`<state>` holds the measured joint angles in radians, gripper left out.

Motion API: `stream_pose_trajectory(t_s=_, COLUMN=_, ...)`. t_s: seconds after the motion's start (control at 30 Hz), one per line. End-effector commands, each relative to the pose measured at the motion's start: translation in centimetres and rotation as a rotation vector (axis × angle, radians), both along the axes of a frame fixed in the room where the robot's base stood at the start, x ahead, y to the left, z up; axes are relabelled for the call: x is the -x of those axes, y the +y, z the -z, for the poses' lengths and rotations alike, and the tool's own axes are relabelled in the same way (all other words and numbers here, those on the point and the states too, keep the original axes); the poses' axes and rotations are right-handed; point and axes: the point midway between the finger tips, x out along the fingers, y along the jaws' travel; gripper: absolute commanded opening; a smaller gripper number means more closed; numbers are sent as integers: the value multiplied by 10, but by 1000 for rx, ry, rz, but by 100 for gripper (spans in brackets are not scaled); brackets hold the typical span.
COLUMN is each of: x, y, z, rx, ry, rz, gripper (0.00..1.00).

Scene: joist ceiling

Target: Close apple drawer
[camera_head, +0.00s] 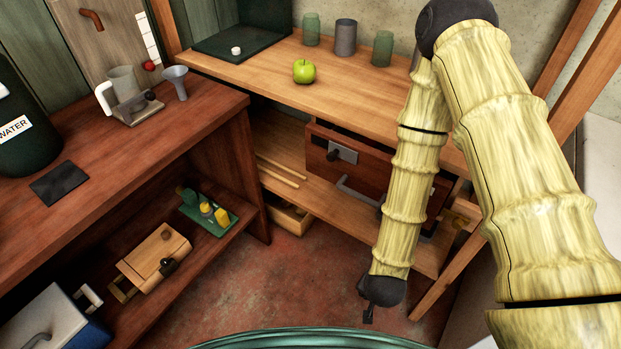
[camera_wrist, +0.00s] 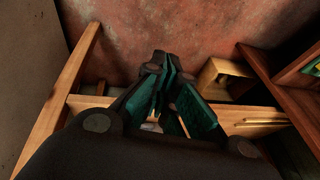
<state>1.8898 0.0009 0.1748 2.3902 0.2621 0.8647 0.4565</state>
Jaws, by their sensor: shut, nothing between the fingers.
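A green apple (camera_head: 304,71) sits on the light wooden tabletop. Below it hangs a dark red-brown drawer front (camera_head: 352,165) with a grey metal plate and a curved handle; my arm hides its right part, so I cannot tell how far it is out. Lower down, a small light wooden drawer (camera_head: 290,217) juts out under the shelf. A similar wooden box shape shows in the wrist view (camera_wrist: 222,76). My gripper (camera_head: 368,313) hangs low over the red floor in front of the table, touching no drawer. In the wrist view its dark green fingers (camera_wrist: 165,62) are together and empty.
A dark red bench (camera_head: 60,225) stands at the left, with a funnel (camera_head: 175,82) on top and a wooden box (camera_head: 153,256) on its lower shelf. A slanted table leg (camera_head: 449,275) stands right of my gripper. The red floor (camera_head: 270,285) between is clear.

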Motion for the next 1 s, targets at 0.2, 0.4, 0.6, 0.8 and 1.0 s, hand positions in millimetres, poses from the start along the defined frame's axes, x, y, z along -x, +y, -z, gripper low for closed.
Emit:
stream_pose_trajectory(t_s=0.2, x=-101, y=58, z=-15, rx=-189, ry=-288, rz=482, gripper=0)
stream_pose_trajectory(t_s=0.4, x=-163, y=104, z=-58, rx=-441, ry=-521, rz=900, gripper=0)
stream_pose_trajectory(t_s=0.6, x=-195, y=148, z=-108, rx=-753, ry=-714, rz=1280, gripper=0)
stream_pose_trajectory(t_s=0.8, x=-198, y=189, z=-159, rx=-1113, ry=-867, rz=1622, gripper=0)
stream_pose_trajectory(t_s=1.0, x=-177, y=223, z=-203, rx=-1483, ry=-971, rz=1902, gripper=0)
